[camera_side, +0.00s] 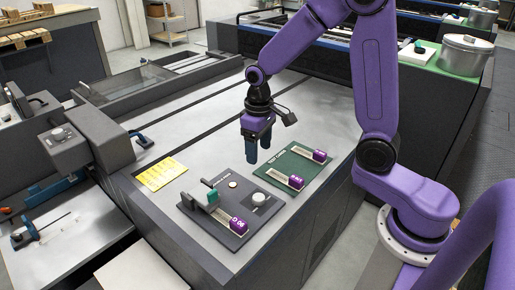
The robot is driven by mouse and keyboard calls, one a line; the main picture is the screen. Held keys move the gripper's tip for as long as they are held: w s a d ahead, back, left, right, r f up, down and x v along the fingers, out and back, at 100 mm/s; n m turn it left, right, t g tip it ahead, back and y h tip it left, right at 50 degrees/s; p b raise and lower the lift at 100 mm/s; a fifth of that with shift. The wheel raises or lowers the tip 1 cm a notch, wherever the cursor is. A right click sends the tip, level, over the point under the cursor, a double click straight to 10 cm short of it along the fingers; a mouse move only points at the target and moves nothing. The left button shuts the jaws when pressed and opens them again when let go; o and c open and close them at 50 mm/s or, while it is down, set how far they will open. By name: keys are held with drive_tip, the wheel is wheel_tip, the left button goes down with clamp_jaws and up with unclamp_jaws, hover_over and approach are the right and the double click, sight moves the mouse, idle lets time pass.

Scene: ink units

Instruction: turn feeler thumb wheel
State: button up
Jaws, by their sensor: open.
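A dark grey panel (238,234) lies on the metal bench top. I cannot tell for sure which of these is the feeler thumb wheel. My gripper (258,154) is open and points down, with blue fingers. It appears in front of the strip between the dark panel and a green panel, above the bench. Nothing shows between its fingers.
The green panel (283,160) carries two slots with purple blocks (319,156) (296,182). A yellow card (160,173) lies left of the dark panel. A grey machine housing (92,140) stands at left. A metal pot (462,54) stands at the back right. The bench behind my gripper is clear.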

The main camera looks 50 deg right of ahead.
drive_tip(key=n, duration=0.4)
approach(259, 197)
wheel_tip(259, 197, down, 9)
drive_tip(key=shift+w+r, duration=0.1)
drive_tip(key=shift+r, duration=0.05)
idle(0.9)
drive_tip(key=c, duration=1.1)
drive_tip(key=shift+o, duration=0.2)
